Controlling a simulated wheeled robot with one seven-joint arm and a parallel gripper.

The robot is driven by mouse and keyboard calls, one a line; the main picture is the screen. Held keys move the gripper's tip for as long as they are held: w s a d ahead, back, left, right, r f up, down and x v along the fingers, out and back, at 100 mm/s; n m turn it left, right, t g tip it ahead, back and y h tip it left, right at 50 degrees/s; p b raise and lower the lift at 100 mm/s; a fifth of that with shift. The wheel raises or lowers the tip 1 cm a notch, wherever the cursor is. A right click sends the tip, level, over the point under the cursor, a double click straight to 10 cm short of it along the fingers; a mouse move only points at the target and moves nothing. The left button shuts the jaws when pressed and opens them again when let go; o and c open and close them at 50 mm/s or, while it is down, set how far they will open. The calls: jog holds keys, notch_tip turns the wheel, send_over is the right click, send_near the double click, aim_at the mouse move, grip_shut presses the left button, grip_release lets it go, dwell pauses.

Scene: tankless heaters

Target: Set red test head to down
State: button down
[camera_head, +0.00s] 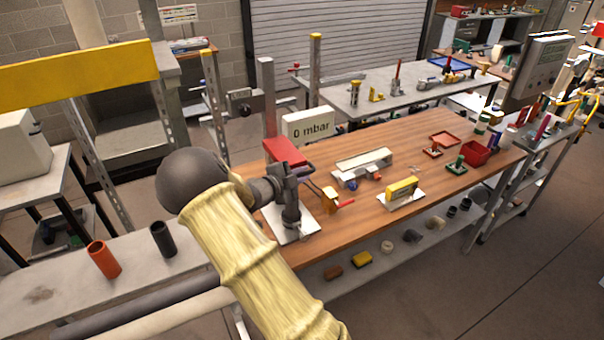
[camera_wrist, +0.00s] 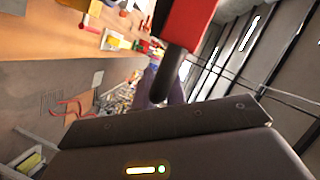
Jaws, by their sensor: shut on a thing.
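The red test head (camera_head: 285,151) is a red block on a grey upright post at the near left of the wooden bench. A white display reading "0 mbar" (camera_head: 308,126) stands just behind it. My gripper (camera_head: 305,171) is at the block's lower right. In the wrist view the red test head (camera_wrist: 190,22) is at the top, with a dark rod (camera_wrist: 168,78) reaching from it toward my gripper (camera_wrist: 165,108). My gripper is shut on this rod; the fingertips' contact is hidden. A white base plate (camera_head: 310,226) lies below.
A yellow valve with a red lever (camera_head: 330,200) stands close to the right of my gripper. A white fixture (camera_head: 362,166) and a yellow block on a plate (camera_head: 402,190) sit farther right. Orange (camera_head: 103,259) and black (camera_head: 163,239) cups stand on the left bench.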

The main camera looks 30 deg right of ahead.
notch_tip(320, 180, down, 6)
jog(key=b, duration=0.4)
jog(key=shift+s+r, duration=0.1)
jog(key=shift+r, duration=0.15)
jog(key=c, duration=1.5)
grip_release()
jog(key=shift+o, duration=0.2)
jog(key=shift+r, duration=0.1)
jog(key=b+v, duration=0.3)
jog(key=v, duration=1.4)
jog(key=shift+a, duration=0.25)
